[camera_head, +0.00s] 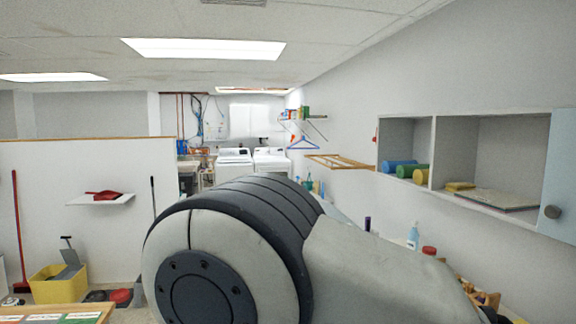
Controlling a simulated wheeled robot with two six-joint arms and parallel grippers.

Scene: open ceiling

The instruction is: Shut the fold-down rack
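A wooden slatted rack (340,161) juts out roughly level from the right-hand wall, in the middle distance, and looks folded down. It lies beyond my large grey and black arm link, which fills the lower middle of the head view. Neither of my grippers shows in this view.
A wall cabinet (433,120) with an open blue door (560,175) is on the near right. Blue hangers (302,143) hang from a wall shelf behind the rack. White washing machines (234,160) stand at the back. A white partition (90,245) and yellow bucket (60,286) are left.

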